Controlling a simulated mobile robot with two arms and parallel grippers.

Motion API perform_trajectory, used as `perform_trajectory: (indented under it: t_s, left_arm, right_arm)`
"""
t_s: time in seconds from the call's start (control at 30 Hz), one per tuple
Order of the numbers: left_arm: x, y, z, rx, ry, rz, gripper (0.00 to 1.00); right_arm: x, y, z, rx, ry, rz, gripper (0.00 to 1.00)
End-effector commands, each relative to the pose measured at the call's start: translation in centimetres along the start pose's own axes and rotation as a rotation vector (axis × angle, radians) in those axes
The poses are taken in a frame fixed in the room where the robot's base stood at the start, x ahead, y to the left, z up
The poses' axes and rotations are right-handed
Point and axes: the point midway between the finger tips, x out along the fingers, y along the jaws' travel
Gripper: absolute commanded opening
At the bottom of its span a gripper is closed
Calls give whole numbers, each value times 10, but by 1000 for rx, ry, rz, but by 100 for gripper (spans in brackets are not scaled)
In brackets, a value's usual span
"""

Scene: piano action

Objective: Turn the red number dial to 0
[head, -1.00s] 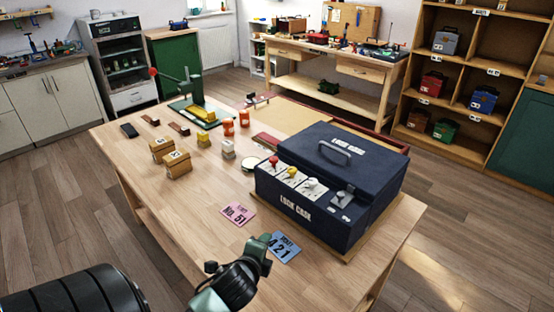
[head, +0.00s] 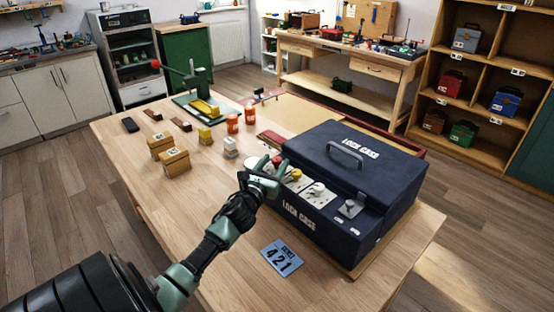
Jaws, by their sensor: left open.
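The dark blue lock case (head: 350,160) stands on the wooden table with its lid down and a grey handle on top. Its sloped front panel carries the red dial (head: 277,160), the yellow dial (head: 296,174) and the white dial (head: 318,187). My left gripper (head: 271,170) is open at the red dial, with its fingers close about it. I cannot tell if they touch it. The fingers partly cover the red dial's plate, so its number cannot be read. My right gripper is not in view.
A grey latch (head: 350,208) sits at the panel's right end. Wooden boxes (head: 174,162), orange jars (head: 232,123) and a green press (head: 199,83) stand further left and back.

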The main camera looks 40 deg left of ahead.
Motion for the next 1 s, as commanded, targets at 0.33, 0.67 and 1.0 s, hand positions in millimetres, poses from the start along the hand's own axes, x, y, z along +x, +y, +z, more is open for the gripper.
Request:
perform_trajectory:
  t_s: [0.33, 0.67, 1.0]
  left_arm:
    - [20, -1, -1, -2, 1, -1, 50]
    - [19, -1, -1, -2, 1, -1, 0]
    - [19, 1, -1, 3, 2, -42, 0]
  right_arm:
    - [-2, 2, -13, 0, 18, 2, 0]
    - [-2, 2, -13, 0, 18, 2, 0]
    - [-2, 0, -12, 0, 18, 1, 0]
